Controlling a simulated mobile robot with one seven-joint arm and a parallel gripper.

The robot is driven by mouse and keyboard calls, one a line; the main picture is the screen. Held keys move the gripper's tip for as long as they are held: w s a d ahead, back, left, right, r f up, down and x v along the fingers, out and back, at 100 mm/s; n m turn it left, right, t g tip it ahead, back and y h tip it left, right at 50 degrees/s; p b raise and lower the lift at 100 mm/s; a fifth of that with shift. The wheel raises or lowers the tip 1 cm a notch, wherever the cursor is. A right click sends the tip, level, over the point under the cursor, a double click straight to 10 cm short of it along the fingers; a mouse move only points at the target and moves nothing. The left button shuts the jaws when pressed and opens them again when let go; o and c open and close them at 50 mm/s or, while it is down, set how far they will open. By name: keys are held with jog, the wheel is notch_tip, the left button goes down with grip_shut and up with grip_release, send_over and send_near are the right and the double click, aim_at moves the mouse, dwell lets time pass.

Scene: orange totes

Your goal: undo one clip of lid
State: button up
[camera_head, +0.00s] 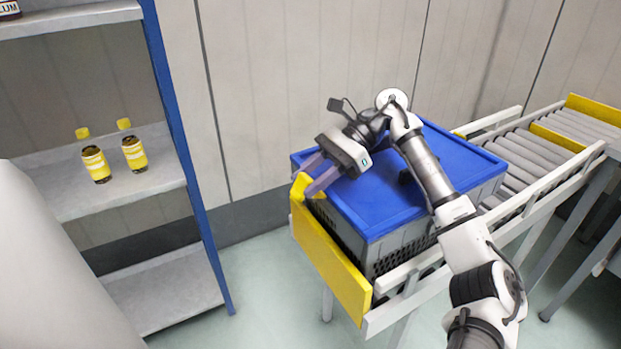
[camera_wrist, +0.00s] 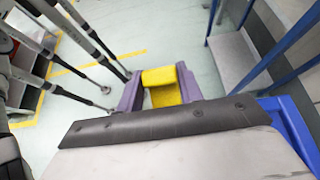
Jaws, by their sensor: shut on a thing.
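A grey crate (camera_head: 405,250) with a blue lid (camera_head: 385,205) sits on the end of a roller conveyor. The wrist view also shows the yellow clip (camera_wrist: 165,85) between the fingertips. The clip's lower part and its join to the crate are hidden.
A yellow end board (camera_head: 325,260) stands close along the crate's left side. The roller conveyor (camera_head: 530,160) runs off to the back right. A shelf rack (camera_head: 120,180) with two yellow-labelled bottles stands at the left. Floor shows between rack and conveyor.

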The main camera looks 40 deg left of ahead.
jog(key=o, duration=1)
jog(key=shift+p+v, duration=1.95)
jog(key=shift+v, duration=4.95)
jog(key=shift+f, duration=0.1)
